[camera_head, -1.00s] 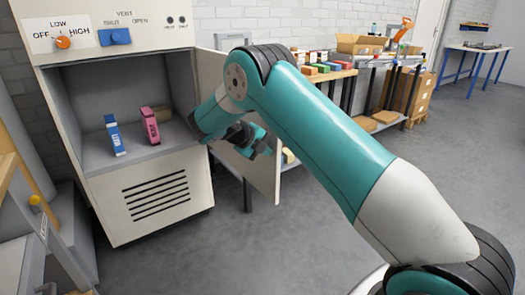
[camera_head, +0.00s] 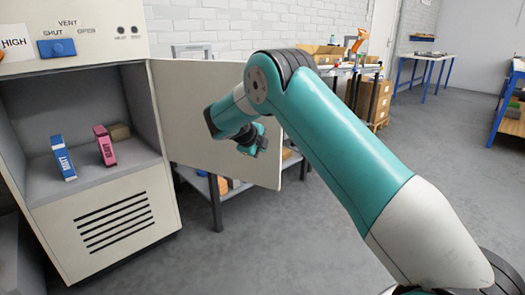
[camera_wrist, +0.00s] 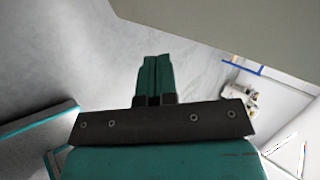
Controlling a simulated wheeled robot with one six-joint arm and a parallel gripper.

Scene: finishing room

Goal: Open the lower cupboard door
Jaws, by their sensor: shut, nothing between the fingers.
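The cupboard (camera_head: 125,235) stands at the left with its compartment exposed. Its cream door (camera_head: 180,110) is hinged at the right side of the opening and stands wide open, with its inner face towards me. My gripper (camera_head: 261,146) is in front of that inner face, nearer the free edge; I cannot tell whether it touches the door. In the wrist view my gripper (camera_wrist: 154,58) has its teal fingers together and empty. A plain panel, likely the door (camera_wrist: 225,25), fills the top right there. The door's handle is not visible.
A blue vent slider (camera_head: 57,48) is above. A dark-legged bench (camera_head: 216,205) stands behind the door. The grey floor (camera_head: 270,250) in front is clear.

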